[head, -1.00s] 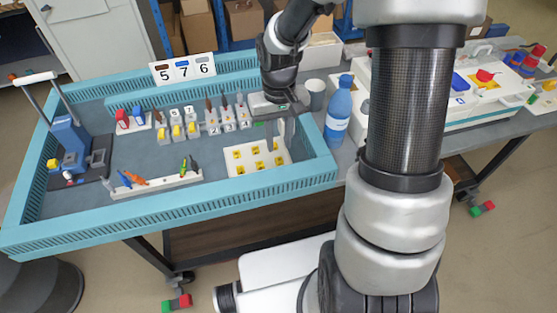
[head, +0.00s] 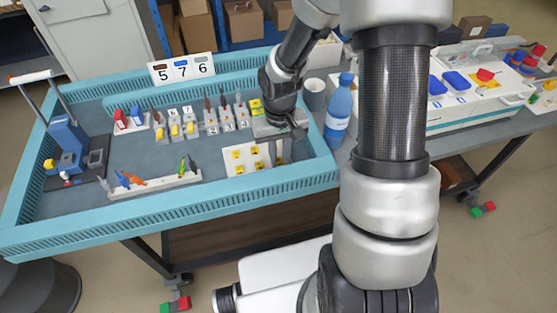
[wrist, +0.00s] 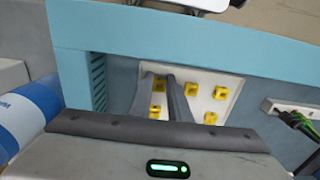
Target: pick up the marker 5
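I cannot read which piece is marker 5; the small yellow blocks on the white board (head: 229,169) carry marks too small to read. My gripper (head: 280,157) is low over the right side of this board. In the wrist view its two dark fingers (wrist: 160,76) point at the board (wrist: 228,80), apart, with a gap between the tips. A yellow block (wrist: 158,85) shows in that gap, and another (wrist: 155,112) shows nearer the palm. Other yellow blocks (wrist: 221,93) lie right of the fingers. Nothing is seen held. The fingers partly hide the board's right side in the head view.
A teal-walled tray (head: 220,197) surrounds the work area. A sign reading 5 7 6 (head: 182,69) stands at its back. Numbered grey holders (head: 227,121) stand left of my gripper. A blue bottle (head: 338,115) and grey cup (head: 315,94) stand outside the tray's right wall.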

